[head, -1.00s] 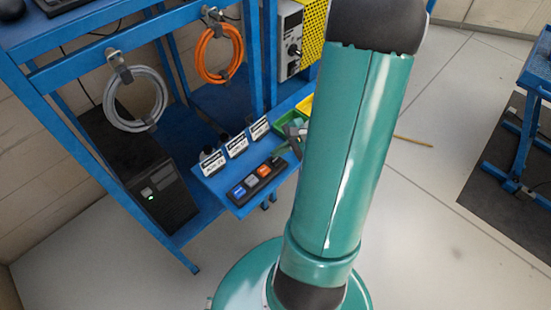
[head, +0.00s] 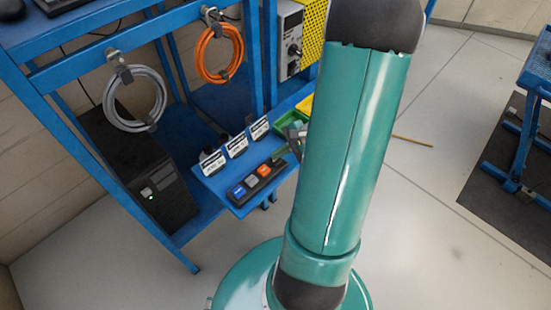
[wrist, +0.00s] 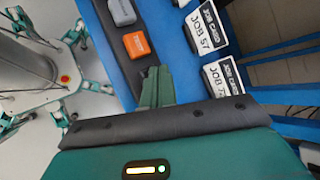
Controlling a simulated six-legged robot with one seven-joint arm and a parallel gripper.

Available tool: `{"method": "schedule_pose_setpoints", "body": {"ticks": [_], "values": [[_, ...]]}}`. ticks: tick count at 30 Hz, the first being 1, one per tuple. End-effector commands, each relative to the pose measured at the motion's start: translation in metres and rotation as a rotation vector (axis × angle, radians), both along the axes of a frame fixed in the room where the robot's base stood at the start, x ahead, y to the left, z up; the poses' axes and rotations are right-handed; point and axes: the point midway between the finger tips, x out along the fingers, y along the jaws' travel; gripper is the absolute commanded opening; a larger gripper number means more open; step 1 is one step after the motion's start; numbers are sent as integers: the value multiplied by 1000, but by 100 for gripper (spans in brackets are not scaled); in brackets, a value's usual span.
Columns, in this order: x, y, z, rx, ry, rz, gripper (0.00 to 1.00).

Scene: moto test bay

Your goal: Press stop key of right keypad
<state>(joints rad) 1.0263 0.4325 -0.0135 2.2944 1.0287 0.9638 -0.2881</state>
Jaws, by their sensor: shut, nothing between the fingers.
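A black keypad (head: 244,191) lies on the blue shelf, with a blue key (head: 238,191), a grey key (head: 250,182) and an orange key (head: 264,171) in a row. The grey key (wrist: 121,12) and orange key (wrist: 136,44) also show in the wrist view. My gripper (wrist: 155,72) is shut and empty, its fingertips over the keypad's end just past the orange key. In the head view my gripper (head: 290,150) is partly behind my arm. The fingers cover that end of the keypad. I cannot read a stop label or tell whether the fingertips touch anything.
Job cards (head: 237,146) stand in a row behind the keypad. Green bins (head: 291,120) sit beyond, partly behind my arm. Grey (head: 113,117) and orange (head: 204,62) cable coils hang from the blue rack. A black computer case (head: 130,160) stands at left.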

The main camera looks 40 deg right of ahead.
Motion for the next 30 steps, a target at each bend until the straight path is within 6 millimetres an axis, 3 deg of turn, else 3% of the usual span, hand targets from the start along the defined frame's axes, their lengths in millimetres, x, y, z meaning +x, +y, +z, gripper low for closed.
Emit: {"method": "schedule_pose_setpoints", "body": {"ticks": [30], "values": [[0, 0, -10, 0, 0, 0, 0]]}}
